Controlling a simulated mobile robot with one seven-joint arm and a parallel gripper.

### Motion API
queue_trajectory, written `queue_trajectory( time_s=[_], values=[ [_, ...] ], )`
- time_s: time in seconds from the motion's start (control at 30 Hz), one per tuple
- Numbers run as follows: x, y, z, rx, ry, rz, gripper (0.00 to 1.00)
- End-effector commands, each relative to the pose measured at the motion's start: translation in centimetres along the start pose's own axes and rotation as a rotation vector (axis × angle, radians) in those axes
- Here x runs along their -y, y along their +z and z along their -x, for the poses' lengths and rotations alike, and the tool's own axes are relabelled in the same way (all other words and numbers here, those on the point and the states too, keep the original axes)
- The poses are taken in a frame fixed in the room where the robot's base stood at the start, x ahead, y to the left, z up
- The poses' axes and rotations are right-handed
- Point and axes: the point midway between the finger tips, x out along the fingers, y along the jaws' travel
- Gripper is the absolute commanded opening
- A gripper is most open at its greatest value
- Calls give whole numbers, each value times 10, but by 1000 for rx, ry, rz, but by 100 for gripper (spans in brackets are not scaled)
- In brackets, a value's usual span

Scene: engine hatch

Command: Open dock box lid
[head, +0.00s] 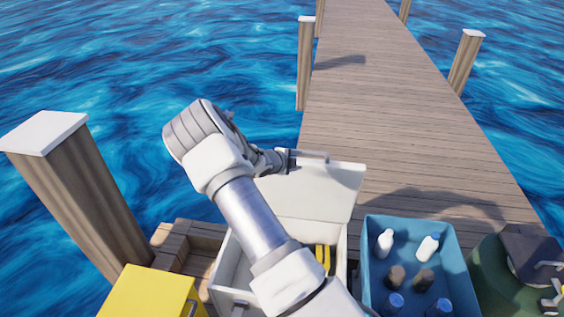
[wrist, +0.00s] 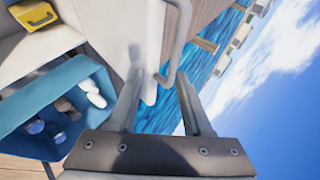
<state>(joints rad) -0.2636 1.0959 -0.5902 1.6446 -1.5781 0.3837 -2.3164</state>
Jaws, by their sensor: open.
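The white dock box (head: 226,272) stands on the dock in the lower middle of the head view, partly hidden behind my arm. Its lid (head: 322,190) is raised and stands steeply up at the back of the box, and its inside shows. In the wrist view the lid (wrist: 144,30) is a pale panel seen nearly edge-on, with a grey bar handle (wrist: 180,36) along it. My gripper (head: 312,156) is at the lid's top edge. In the wrist view my gripper (wrist: 160,78) is open, with the handle's lower end near its fingertips. I cannot tell whether they touch.
A yellow item (head: 322,256) lies inside the box. A blue crate (head: 374,262) with several bottles stands close to the right. A yellow box (head: 150,292) is at the lower left, and a dark green container (head: 497,272) at the lower right. The boardwalk (head: 385,90) behind is clear, with water beside it.

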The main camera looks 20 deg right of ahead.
Motion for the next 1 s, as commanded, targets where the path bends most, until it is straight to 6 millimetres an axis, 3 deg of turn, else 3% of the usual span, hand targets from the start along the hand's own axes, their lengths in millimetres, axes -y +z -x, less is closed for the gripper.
queue_trajectory(
  time_s=[0.2, 0.43, 0.63, 1.0],
  values=[
    [1, 1, 56, 4, -1, -2, 50],
    [2, 1, 100, 4, -2, -1, 50],
    [1, 1, 116, 2, -2, -2, 50],
    [1, 0, 118, 1, -2, 0, 50]
  ],
)
